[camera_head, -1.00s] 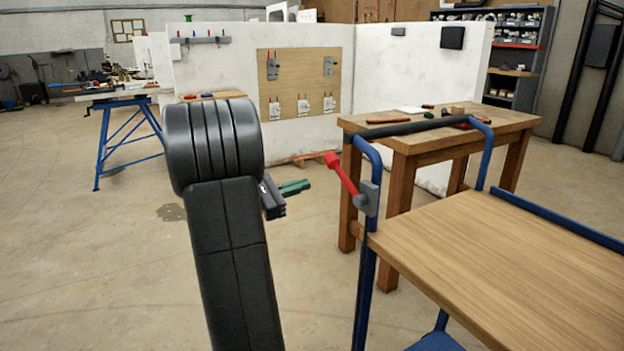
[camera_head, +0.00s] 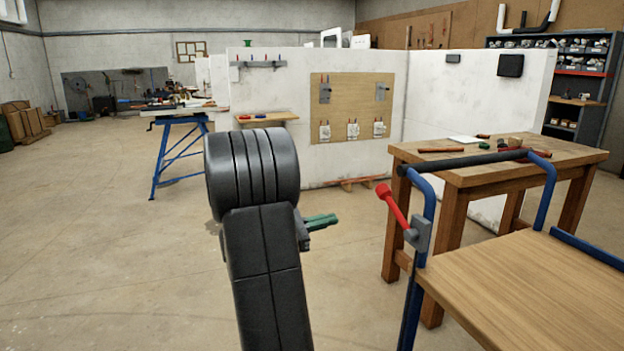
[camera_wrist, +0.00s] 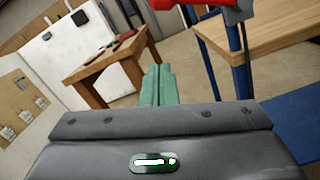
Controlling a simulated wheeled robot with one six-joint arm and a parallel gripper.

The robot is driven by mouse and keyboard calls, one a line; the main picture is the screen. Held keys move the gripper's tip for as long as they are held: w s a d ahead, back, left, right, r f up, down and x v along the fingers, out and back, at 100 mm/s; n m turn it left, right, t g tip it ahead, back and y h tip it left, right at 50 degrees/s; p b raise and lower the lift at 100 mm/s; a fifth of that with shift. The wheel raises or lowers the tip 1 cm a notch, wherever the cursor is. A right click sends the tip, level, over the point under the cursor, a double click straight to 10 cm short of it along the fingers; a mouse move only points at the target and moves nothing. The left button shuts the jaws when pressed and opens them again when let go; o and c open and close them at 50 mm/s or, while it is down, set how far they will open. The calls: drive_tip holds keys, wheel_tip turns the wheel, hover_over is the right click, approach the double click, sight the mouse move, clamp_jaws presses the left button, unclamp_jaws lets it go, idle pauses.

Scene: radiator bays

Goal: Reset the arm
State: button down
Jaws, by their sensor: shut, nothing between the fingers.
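My gripper (camera_head: 322,222) shows in the head view as green fingers sticking out to the right from behind my dark arm. In the wrist view the green fingers (camera_wrist: 157,85) lie side by side, shut with nothing between them. The gripper is in free air, left of the cart's red-handled lever (camera_head: 393,205) and apart from it. My arm hides part of the gripper body in the head view. In the wrist view the red lever (camera_wrist: 172,4) shows at the top edge.
A blue-framed cart with a wooden top (camera_head: 530,295) stands close on the right. A wooden table (camera_head: 470,172) with tools is behind it. A white partition (camera_head: 270,98) carries a board (camera_head: 352,92) with valves. The floor at left (camera_head: 90,230) is clear.

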drive_tip(key=w+d+r, duration=0.1)
drive_tip(key=d+r, duration=0.3)
drive_tip(key=d, duration=0.6)
drive_tip(key=shift+w+r, duration=0.15)
drive_tip(key=shift+w, duration=0.1)
